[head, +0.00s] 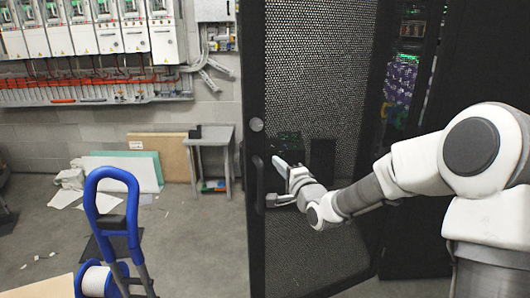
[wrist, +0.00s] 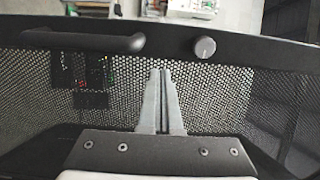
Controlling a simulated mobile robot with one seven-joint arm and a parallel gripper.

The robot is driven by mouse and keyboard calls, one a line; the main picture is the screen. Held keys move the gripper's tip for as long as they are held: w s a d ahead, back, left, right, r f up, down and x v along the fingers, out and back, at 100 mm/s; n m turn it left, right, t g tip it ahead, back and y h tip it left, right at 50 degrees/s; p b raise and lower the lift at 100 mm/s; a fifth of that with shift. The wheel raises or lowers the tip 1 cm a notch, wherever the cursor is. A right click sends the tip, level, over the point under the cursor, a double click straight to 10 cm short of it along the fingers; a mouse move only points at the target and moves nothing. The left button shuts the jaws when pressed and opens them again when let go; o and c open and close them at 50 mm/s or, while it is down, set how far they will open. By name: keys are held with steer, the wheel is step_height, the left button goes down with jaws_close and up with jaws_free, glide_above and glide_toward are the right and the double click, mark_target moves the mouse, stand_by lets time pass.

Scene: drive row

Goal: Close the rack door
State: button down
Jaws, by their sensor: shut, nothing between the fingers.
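The rack door (head: 318,75) is a tall black mesh panel in a solid black frame, standing open in the middle of the head view. Its black bar handle (head: 259,182) and round grey knob (head: 256,124) are on the left frame edge. In the wrist view the handle (wrist: 85,43) is at upper left and the knob (wrist: 205,48) at upper right. Contact with the door cannot be told.
The open rack (head: 405,75) with lit equipment and cables is behind my arm at right. A blue-handled cart (head: 110,180) with a reel stands at lower left. A grey table (head: 210,140) and leaning boards (head: 125,170) are by the wall.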

mark_target(261, 146)
steer(key=x, duration=1)
